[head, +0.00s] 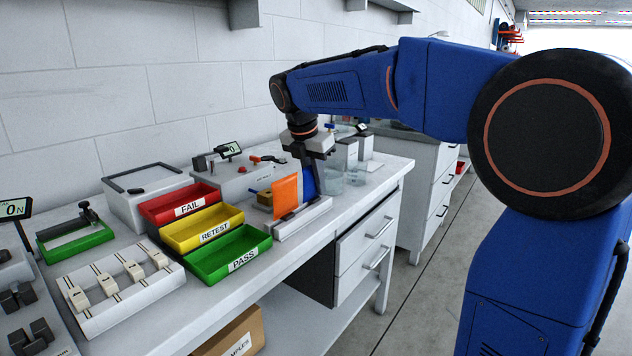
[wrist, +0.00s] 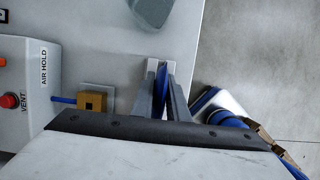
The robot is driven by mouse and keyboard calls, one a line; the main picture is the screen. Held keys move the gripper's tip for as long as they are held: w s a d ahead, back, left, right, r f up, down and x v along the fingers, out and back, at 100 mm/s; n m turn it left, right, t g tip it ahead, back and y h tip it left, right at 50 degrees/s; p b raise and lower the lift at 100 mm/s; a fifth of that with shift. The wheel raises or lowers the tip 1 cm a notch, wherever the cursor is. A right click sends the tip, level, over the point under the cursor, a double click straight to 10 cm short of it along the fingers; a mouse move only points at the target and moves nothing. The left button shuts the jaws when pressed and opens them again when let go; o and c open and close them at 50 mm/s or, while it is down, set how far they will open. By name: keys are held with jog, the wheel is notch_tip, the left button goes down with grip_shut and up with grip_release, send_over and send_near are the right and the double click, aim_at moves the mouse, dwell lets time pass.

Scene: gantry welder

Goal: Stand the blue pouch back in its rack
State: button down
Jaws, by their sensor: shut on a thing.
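The blue pouch (head: 309,181) hangs upright below my gripper (head: 310,157) in the head view. My gripper is shut on it from above. In the wrist view the blue pouch (wrist: 164,104) shows as a thin blue strip between the two fingers of my gripper (wrist: 161,68). The low white rack (head: 301,218) stands near the front edge of the bench, with an orange pouch (head: 286,195) upright in it. The blue pouch is just behind the orange one, over the rack's far end. I cannot tell whether its lower edge is in a slot or above it.
Red FAIL (head: 180,203), yellow RETEST (head: 203,229) and green PASS (head: 229,254) trays stand left of the rack. A grey console (head: 237,176) and a small brass block with a blue tube (wrist: 92,102) are close by. Clear containers (head: 355,176) stand beyond. The bench's edge is close.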

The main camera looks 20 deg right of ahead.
dwell(0.4)
jog(key=c, duration=1.6)
grip_release()
jog(key=shift+c, duration=0.2)
jog(key=v, duration=1.7)
jog(key=shift+r, duration=0.2)
jog(key=s+d+f+m+t+y, duration=0.1)
jog(key=s+d+f+m, duration=0.3)
jog(key=s+f+m, duration=0.3)
jog(key=s+d+f+m+y, duration=0.1)
jog(key=s+d+f+m, duration=0.35)
jog(key=s, duration=0.35)
jog(key=s+f+m+t, duration=0.1)
jog(key=s+f+m, duration=0.6)
jog(key=f, duration=0.3)
jog(key=s+d+f+m, duration=0.1)
jog(key=s+f+m, duration=0.5)
jog(key=s+f, duration=0.3)
notch_tip(320, 180, down, 2)
jog(key=shift+d+f+m+t+y, duration=0.1)
jog(key=shift+d+m+t+y, duration=0.25)
jog(key=shift+t+y, duration=0.05)
